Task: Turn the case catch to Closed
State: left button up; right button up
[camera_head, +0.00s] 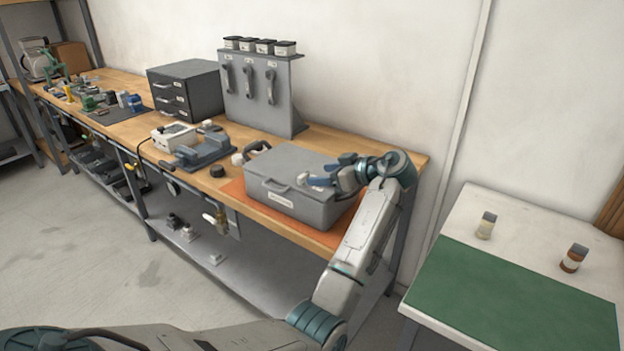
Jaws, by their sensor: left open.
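The grey case (291,196) sits shut on an orange mat (236,189) near the right end of the wooden workbench. It has a handle and a pale label on its front. A small pale part (303,178), possibly the catch, shows on the lid beside my fingers; its setting is too small to read. My left gripper (328,173) is open over the right part of the lid, with its blue fingers pointing left. I cannot tell whether they touch the case. My right gripper is out of view.
A grey vise-like fixture (203,149), a black knob (217,171) and a tool panel (263,91) stand left of and behind the case. A side table with a green mat (510,300) holds two small jars at right.

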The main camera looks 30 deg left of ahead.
pick_arm(q)
jog(key=b+v, duration=0.1)
jog(key=v, duration=0.4)
jog(key=shift+d, duration=0.1)
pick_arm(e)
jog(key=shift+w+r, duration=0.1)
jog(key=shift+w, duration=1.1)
